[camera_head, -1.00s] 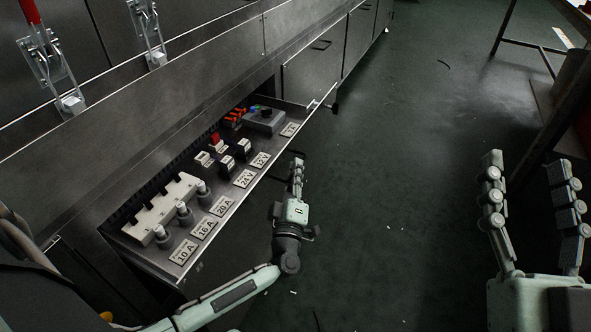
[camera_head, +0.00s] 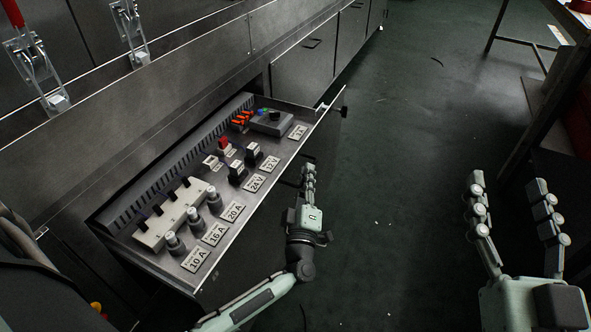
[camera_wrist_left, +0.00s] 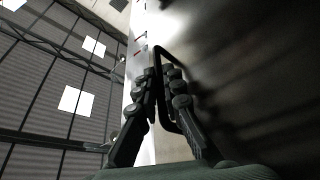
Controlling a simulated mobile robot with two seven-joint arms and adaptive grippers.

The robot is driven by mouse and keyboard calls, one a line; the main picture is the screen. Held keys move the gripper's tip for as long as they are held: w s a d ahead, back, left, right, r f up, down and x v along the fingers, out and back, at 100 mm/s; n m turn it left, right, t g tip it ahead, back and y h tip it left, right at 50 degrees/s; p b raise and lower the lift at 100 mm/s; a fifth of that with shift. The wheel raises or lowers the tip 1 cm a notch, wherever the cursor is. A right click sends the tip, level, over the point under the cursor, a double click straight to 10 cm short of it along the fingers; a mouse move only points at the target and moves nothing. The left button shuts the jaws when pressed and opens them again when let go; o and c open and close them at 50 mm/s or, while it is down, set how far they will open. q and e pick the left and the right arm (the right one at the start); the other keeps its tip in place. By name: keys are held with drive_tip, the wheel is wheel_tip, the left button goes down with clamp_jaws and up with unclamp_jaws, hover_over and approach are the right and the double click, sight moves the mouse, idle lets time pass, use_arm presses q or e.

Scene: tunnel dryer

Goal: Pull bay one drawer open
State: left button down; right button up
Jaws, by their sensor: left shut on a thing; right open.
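The bay one drawer (camera_head: 262,203) stands open in the head view, pulled out from the steel cabinet. Inside lie fuses, relays, a grey box and labels such as 10 A, 16 A, 20 A, 24 V and 12 V. My left gripper (camera_head: 309,170) is at the drawer's front face. In the left wrist view it (camera_wrist_left: 163,92) is shut on the dark bar handle (camera_wrist_left: 168,62) of the drawer. In the head view the handle is mostly hidden behind the fingers. My right gripper (camera_head: 508,197) is open and empty, over the floor at the right.
Another closed drawer front (camera_head: 304,68) with a handle is further along the cabinet. Toggle clamps (camera_head: 38,75) are at the upper left. A table frame (camera_head: 550,95) stands at the upper right. The dark green floor (camera_head: 400,130) between is mostly clear, with small scraps.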

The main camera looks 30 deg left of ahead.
use_arm(q)
drive_tip(key=shift+w+d, duration=0.1)
drive_tip(key=shift+d, duration=0.35)
drive_tip(key=shift+a, duration=0.1)
drive_tip(key=c, duration=1.9)
unclamp_jaws()
